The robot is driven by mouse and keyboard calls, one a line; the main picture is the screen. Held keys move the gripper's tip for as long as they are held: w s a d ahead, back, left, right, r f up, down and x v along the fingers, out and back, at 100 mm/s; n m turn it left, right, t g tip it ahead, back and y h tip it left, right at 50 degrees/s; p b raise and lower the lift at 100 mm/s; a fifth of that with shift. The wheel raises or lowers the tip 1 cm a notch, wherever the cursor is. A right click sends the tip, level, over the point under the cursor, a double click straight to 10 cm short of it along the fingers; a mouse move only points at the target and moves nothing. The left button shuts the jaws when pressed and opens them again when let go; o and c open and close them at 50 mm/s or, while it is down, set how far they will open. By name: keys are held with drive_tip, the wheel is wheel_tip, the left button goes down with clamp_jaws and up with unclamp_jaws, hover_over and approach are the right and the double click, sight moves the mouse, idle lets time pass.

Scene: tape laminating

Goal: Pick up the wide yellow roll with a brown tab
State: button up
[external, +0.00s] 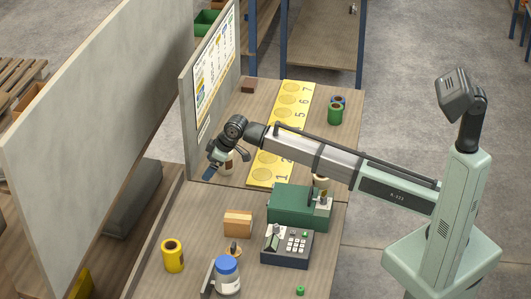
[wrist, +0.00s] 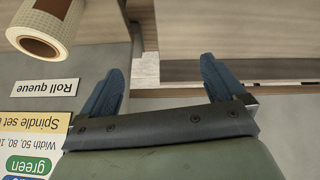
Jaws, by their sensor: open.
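A yellow roll (external: 173,257) with a dark core stands upright on the near left of the wooden bench in the external view. A brown tab cannot be made out on it. My gripper (external: 208,173) is above the bench by the left panel, well behind the yellow roll and apart from it. In the wrist view my gripper (wrist: 158,80) has its two blue fingers spread with nothing between them. A cream roll (external: 226,167) stands just beside my gripper and is partly hidden by it. A cream roll with a brown core (wrist: 42,28) shows at the wrist view's upper left.
A numbered yellow strip (external: 274,157) and green roll (external: 335,115) lie farther back. An upright panel (external: 195,120) borders the left.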

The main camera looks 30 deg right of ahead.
drive_tip(key=s+a+r+n+g, duration=0.2)
drive_tip(key=s+a+r+n, duration=0.1)
drive_tip(key=s+a, duration=1.05)
drive_tip(key=n+g, duration=0.2)
drive_tip(key=n, duration=0.1)
approach(170, 246)
drive_tip(key=f, duration=0.1)
drive_tip(key=shift+y, duration=0.3)
drive_tip(key=x, duration=0.8)
drive_tip(key=shift+s+a+f, duration=0.15)
drive_tip(key=shift+s+a, duration=0.1)
drive_tip(key=shift+a, duration=0.05)
drive_tip(key=shift+s+d+x, duration=0.15)
drive_tip(key=shift+x, duration=1.2)
drive_tip(key=shift+s+d+x, duration=0.1)
drive_tip(key=shift+d+x, duration=0.05)
drive_tip(key=shift+x, duration=1.2)
drive_tip(key=shift+f, duration=0.1)
drive_tip(key=c, duration=1.1)
